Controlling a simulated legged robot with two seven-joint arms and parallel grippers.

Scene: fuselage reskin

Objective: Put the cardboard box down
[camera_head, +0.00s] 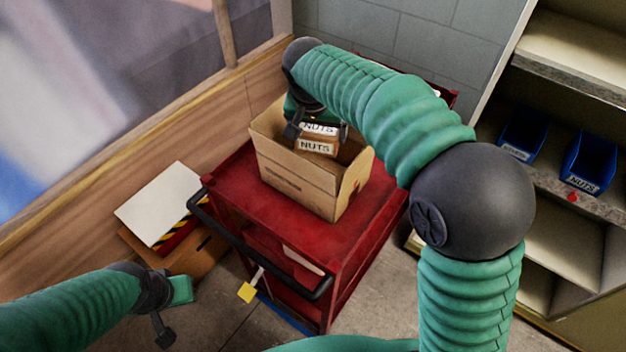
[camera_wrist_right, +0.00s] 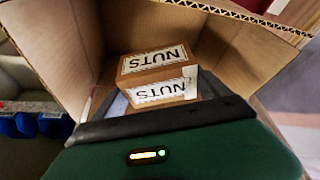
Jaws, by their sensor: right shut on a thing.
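A small brown cardboard box with white NUTS labels (camera_head: 316,147) is inside a larger open carton (camera_head: 297,184). My right gripper (camera_head: 318,129) reaches down into the carton from above, its fingers on either side of the NUTS box, and is shut on it. In the right wrist view the NUTS box (camera_wrist_right: 158,77) shows two labelled faces, with the carton's walls (camera_wrist_right: 225,38) around it. Whether the box touches the carton floor is hidden. My left gripper (camera_head: 174,314) is open and empty at the lower left, away from the carton.
The carton stands on a red cart (camera_head: 238,185) with a black handle (camera_head: 262,262). A wooden box with a white lid (camera_head: 165,204) is left of it. Shelves with blue bins (camera_head: 590,160) stand at right. A yellow tag (camera_head: 247,292) hangs near the cart's front.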

